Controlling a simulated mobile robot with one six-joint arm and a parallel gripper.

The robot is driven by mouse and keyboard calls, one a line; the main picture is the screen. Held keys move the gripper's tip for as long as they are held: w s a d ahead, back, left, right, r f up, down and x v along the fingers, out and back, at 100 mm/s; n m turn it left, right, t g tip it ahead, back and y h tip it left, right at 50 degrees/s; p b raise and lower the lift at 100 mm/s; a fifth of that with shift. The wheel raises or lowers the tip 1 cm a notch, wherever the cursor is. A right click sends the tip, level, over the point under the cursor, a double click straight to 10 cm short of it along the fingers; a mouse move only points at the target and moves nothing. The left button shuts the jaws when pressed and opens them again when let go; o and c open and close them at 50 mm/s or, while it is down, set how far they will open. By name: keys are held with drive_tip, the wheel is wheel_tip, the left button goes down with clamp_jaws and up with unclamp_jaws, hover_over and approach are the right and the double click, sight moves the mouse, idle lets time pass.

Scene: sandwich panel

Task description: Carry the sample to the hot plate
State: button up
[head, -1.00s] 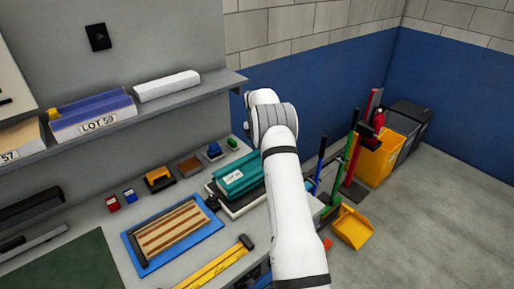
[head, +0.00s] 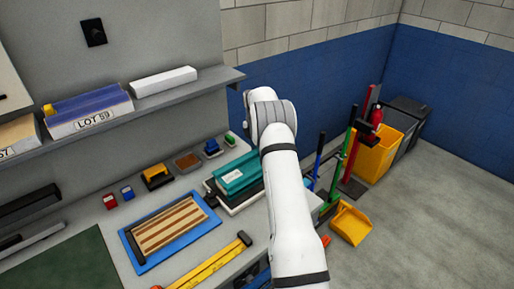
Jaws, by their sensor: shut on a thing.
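My gripper does not show in the head view; my white arm rises from the bottom and its far end is hidden behind the bend. What my gripper holds cannot be seen. A striped brown and cream panel (head: 172,227) lies on a blue tray or mat (head: 207,231) on the bench; I cannot tell whether it is the sample. A teal labelled block (head: 237,174) sits on a flat dark and white slab (head: 226,200), partly hidden by my arm. This slab may be the hot plate, but I cannot tell.
Small red (head: 109,201) and blue (head: 127,193) items, a yellow-black tool (head: 156,177) and a brown block (head: 188,162) lie along the bench's back. A yellow level (head: 210,266) lies in front. A shelf (head: 150,104) overhangs. Bins (head: 375,158) and a yellow dustpan (head: 350,224) stand right.

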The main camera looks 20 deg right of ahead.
drive_tip(key=o, duration=1)
drive_tip(key=s+a+r+m+t+b, duration=0.1)
drive_tip(key=s+a+r+m, duration=0.2)
drive_tip(key=r, duration=0.6)
drive_tip(key=s+a+r+m+b, duration=0.2)
drive_tip(key=a+r, duration=0.2)
drive_tip(key=r, duration=0.5)
drive_tip(key=s+a+r+m+t, duration=0.1)
drive_tip(key=s+a+r+m, duration=0.45)
drive_tip(key=s, duration=0.55)
drive_tip(key=s+a+f+m+t, duration=0.1)
drive_tip(key=s+a+m, duration=0.2)
drive_tip(key=s, duration=0.6)
drive_tip(key=s+a+f+m+b, duration=0.1)
drive_tip(key=s+a+f+m, duration=0.1)
drive_tip(key=s, duration=0.6)
drive_tip(key=s+a+f+m+t, duration=0.1)
drive_tip(key=s+a+f+m, duration=0.1)
drive_tip(key=s+m, duration=0.3)
drive_tip(key=s+a, duration=0.1)
drive_tip(key=s, duration=0.3)
drive_tip(key=shift+s+a+m+t, duration=0.3)
drive_tip(key=shift+s+a+m, duration=0.05)
drive_tip(key=shift+a, duration=0.05)
